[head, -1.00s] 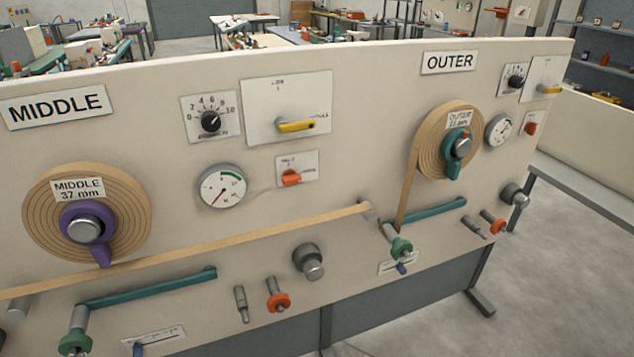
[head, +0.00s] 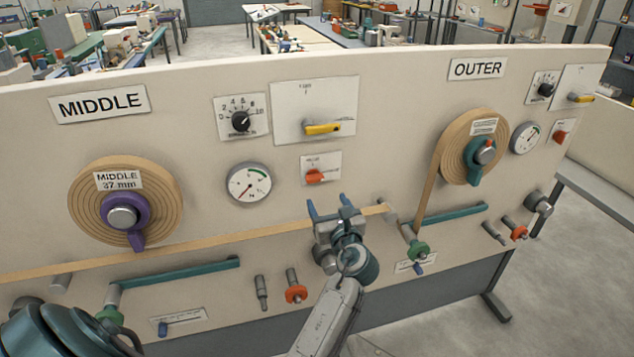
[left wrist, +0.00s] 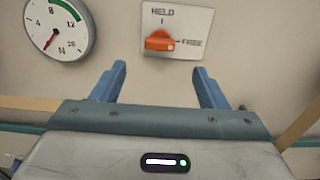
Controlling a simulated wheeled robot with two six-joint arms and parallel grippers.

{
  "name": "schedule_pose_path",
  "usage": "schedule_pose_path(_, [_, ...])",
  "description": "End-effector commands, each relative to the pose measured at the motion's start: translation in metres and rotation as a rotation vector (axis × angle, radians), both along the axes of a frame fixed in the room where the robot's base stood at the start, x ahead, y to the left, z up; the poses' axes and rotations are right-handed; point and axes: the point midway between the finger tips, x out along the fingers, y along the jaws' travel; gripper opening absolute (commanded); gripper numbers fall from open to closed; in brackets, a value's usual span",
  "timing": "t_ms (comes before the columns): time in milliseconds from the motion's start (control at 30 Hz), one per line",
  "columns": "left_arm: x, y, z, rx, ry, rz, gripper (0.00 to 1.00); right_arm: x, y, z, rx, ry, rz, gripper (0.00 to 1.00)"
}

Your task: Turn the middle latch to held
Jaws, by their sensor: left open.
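The middle latch (head: 316,176) is an orange knob on a small white plate, right of the middle dial gauge. In the left wrist view the latch (left wrist: 158,41) lies sideways, its white mark toward FREE at the right; HELD is printed above it. My left gripper (head: 328,201) is just below the latch in the head view, its two blue fingers apart and empty. In the left wrist view the fingers (left wrist: 160,70) point up at the panel, one to each side below the latch, not touching it. My right gripper is not in view.
A tan strip (head: 280,232) runs from the middle spool (head: 160,190) across the panel, passing behind my left gripper. A yellow handle (head: 323,129) sits above the latch. The middle gauge (head: 249,184) is to its left. The panel around the latch is clear.

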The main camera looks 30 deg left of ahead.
Motion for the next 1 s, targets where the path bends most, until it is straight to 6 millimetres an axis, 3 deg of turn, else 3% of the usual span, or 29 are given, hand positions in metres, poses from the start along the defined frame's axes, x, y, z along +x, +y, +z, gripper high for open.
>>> schedule_pose_path(500, [0.057,0.067,0.002,0.003,0.003,-0.001,0.67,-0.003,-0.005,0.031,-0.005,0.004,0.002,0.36])
schedule_pose_path(967, [0.067,0.078,-0.001,-0.001,0.001,-0.002,0.67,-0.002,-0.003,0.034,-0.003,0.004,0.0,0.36])
schedule_pose_path(1000, [0.067,0.078,-0.001,-0.002,0.001,-0.002,0.63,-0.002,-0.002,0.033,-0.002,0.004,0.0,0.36])
